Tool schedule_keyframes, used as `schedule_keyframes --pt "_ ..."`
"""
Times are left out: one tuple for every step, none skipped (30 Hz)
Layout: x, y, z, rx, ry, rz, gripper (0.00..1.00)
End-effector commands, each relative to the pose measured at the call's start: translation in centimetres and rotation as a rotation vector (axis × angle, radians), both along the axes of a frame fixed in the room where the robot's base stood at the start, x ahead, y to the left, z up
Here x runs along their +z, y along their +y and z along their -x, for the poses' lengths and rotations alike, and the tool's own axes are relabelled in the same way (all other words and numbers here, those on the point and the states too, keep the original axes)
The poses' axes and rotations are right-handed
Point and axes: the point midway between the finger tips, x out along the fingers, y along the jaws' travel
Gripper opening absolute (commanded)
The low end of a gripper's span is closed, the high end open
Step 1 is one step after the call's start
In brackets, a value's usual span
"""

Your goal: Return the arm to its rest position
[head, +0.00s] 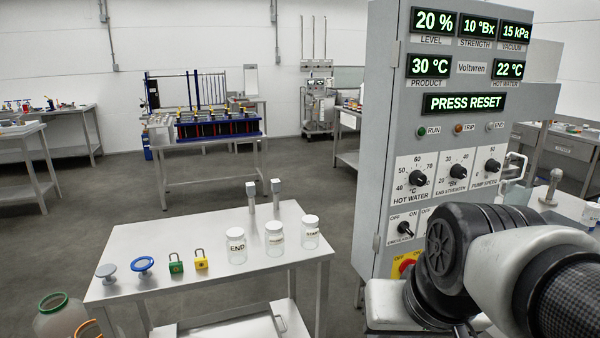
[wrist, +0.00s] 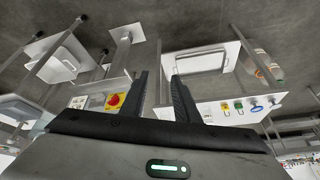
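My arm (head: 480,265) shows at the lower right of the head view, bent in front of the lower part of the grey control cabinet (head: 375,150). My gripper (wrist: 161,82) shows in the wrist view with its two black fingers apart and nothing between them. The gripper is not visible in the head view. The wrist view looks upside down, with the side table (wrist: 240,105) to the right of the fingers and a red emergency stop on yellow (wrist: 115,101) to the left. The fingers appear to touch nothing.
In the head view, the steel side table (head: 200,290) holds jars (head: 236,247), a green padlock (head: 176,263), a yellow padlock (head: 201,260) and a blue-rimmed disc (head: 142,265). Open floor (head: 270,185) lies behind the table.

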Motion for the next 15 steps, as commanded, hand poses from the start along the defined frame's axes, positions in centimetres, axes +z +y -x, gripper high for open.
schedule_keyframes --pt "0.1 -0.3 0.7 0.015 -0.023 0.02 0.28" --pt "0.3 -0.5 1.0 0.022 -0.034 0.032 0.28" --pt "0.5 -0.8 1.6 0.031 -0.046 0.049 0.28" --pt "0.6 -1.0 2.0 0.038 -0.057 0.062 0.28" --pt "2.3 -1.0 1.9 0.038 -0.054 0.064 0.28" --pt "3.5 -1.0 1.9 0.036 -0.049 0.061 0.28" --pt "4.1 -1.0 1.9 0.035 -0.048 0.061 0.28" --pt "4.6 -1.0 1.8 0.036 -0.047 0.061 0.28" --pt "5.5 -1.0 1.8 0.035 -0.047 0.06 0.28" --pt "6.1 -1.0 1.8 0.035 -0.047 0.06 0.28" --pt "6.8 -1.0 1.8 0.035 -0.047 0.06 0.28" --pt "7.6 -1.0 1.8 0.034 -0.047 0.06 0.28" --pt "8.4 -1.0 1.8 0.034 -0.047 0.059 0.28" --pt "8.9 -1.0 1.8 0.034 -0.047 0.059 0.28" --pt "9.9 -1.0 1.8 0.034 -0.047 0.059 0.28"
